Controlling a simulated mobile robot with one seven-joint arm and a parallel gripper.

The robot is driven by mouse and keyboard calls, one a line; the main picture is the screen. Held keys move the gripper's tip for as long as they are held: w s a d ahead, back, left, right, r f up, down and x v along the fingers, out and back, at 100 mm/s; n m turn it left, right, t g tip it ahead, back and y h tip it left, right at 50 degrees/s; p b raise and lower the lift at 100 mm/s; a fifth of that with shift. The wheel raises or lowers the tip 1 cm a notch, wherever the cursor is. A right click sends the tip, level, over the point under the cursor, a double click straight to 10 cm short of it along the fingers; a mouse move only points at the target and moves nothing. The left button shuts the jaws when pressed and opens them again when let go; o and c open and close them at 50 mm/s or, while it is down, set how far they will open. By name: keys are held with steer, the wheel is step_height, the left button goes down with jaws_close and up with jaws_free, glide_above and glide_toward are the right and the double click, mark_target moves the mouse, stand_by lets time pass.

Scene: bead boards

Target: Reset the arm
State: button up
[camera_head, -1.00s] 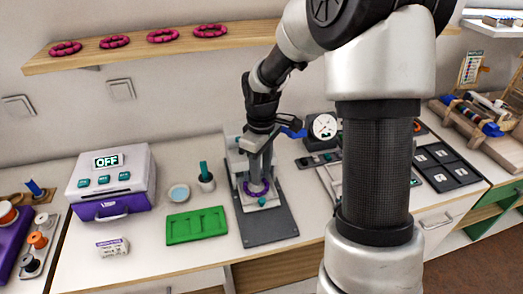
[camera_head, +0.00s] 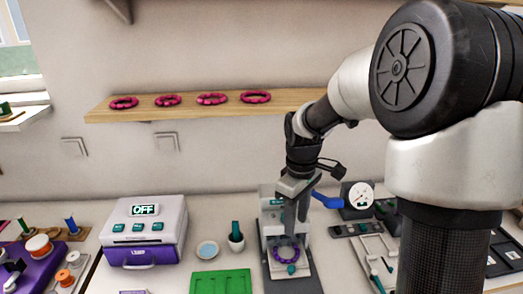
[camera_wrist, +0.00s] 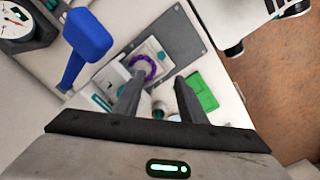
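My gripper (camera_head: 292,218) hangs fingers-down over a grey press-like device (camera_head: 270,228) on the bench. In the wrist view my gripper (camera_wrist: 158,92) has its two dark fingers apart, with nothing held between them. A purple beaded ring (camera_head: 287,254) lies on the device's light plate below the fingers; it also shows in the wrist view (camera_wrist: 143,67). The fingers look apart from the ring. A blue lever handle (camera_head: 326,201) sticks out close to the right of my gripper, and it is large in the wrist view (camera_wrist: 88,40).
A wooden shelf (camera_head: 230,107) with several pink beaded rings runs along the wall. Left of the device stand a green tray (camera_head: 221,283), a dish (camera_head: 207,250), a cup (camera_head: 236,243) and a purple-fronted box reading OFF (camera_head: 145,230). A dial gauge (camera_head: 361,195) stands right.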

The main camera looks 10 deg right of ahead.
steer(key=s+r+m+t+p, duration=0.5)
steer(key=s+r+m, duration=0.3)
steer(key=s+r, duration=1.2)
steer(key=shift+a+r+m+p, duration=0.3)
steer(key=shift+m+p, duration=0.1)
steer(key=shift+p, duration=0.35)
